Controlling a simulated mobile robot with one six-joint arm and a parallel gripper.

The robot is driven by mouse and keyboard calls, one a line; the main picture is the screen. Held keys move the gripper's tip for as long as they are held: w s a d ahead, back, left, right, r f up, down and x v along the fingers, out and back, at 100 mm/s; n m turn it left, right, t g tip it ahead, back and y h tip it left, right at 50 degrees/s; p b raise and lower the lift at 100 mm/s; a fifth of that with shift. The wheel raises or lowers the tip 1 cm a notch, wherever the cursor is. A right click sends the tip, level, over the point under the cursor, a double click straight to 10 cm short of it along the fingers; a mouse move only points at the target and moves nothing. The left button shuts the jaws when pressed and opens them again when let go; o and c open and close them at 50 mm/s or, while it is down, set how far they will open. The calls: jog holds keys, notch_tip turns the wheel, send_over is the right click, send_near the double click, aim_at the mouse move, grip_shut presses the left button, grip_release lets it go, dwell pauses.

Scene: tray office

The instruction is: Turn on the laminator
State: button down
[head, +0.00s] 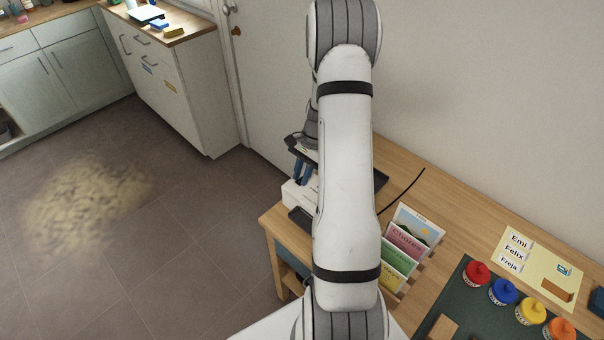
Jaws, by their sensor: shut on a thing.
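The laminator (297,195) is a white body with dark parts on the wooden desk. My arm covers most of it, and its switch cannot be seen. My gripper (301,174) shows just left of my arm, with blue fingers pointing down at the laminator's upper left side. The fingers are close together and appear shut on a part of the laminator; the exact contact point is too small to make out.
A rack of colourful cards (408,246) stands right of my arm. Several paint pots, including a red one (477,273), stand on a dark green mat near a name sheet (540,268). A black cable (404,190) lies behind.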

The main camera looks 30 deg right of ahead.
jog(key=shift+s+a+t+h+b, duration=0.1)
jog(key=shift+a+t+h+b, duration=0.15)
jog(key=shift+h, duration=0.35)
jog(key=shift+a+t+h+b, duration=0.15)
jog(key=shift+h+b, duration=0.2)
jog(key=shift+h, duration=0.25)
jog(key=c, duration=1.3)
grip_release()
jog(key=shift+d+r+b, duration=0.15)
jog(key=shift+d+r, duration=0.05)
jog(key=shift+r, duration=1.1)
jog(key=shift+d+r+b, duration=0.15)
jog(key=shift+r, duration=1.1)
jog(key=shift+d+r+b, duration=0.15)
jog(key=shift+d+r, duration=0.05)
jog(key=shift+r, duration=1.1)
